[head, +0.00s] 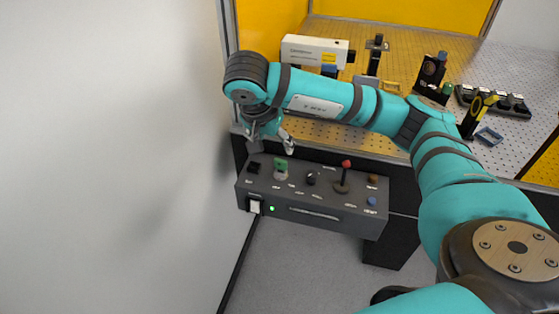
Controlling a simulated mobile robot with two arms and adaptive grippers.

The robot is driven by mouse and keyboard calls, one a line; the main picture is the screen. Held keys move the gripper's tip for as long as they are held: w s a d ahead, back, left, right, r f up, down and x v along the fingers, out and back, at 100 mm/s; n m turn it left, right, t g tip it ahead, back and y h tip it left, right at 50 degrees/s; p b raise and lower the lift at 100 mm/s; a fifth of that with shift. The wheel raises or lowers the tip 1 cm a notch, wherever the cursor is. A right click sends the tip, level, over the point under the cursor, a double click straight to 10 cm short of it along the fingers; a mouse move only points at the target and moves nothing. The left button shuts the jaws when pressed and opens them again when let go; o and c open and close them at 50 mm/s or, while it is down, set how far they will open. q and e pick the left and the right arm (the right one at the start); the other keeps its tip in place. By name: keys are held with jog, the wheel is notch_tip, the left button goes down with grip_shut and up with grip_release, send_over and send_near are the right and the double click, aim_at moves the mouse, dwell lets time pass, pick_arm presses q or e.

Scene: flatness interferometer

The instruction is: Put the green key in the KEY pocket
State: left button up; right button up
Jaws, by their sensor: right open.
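The green key (281,164) stands upright at a pale round switch on the sloped top of a dark grey control box (330,214). My right gripper (271,145) hangs just above and slightly left of the key, open, its fingers pointing down. It looks empty and apart from the key, though the gap in depth is hard to judge. The KEY pocket cannot be told in this view; the panel labels are too small to read. My left gripper is not in view.
The box also carries a red-topped lever (344,174), a black knob (311,178), a blue button (371,201) and a lit green lamp (272,208). A perforated bench (410,70) with instruments lies behind. A white wall (110,150) stands close at left.

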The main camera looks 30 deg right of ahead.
aim_at(280, 161)
jog(key=p+x, duration=0.1)
jog(key=x, duration=1)
jog(key=shift+f, duration=0.25)
jog(key=c, duration=1.2)
jog(key=shift+r+p, duration=1.8)
jog(key=shift+r, duration=1.4)
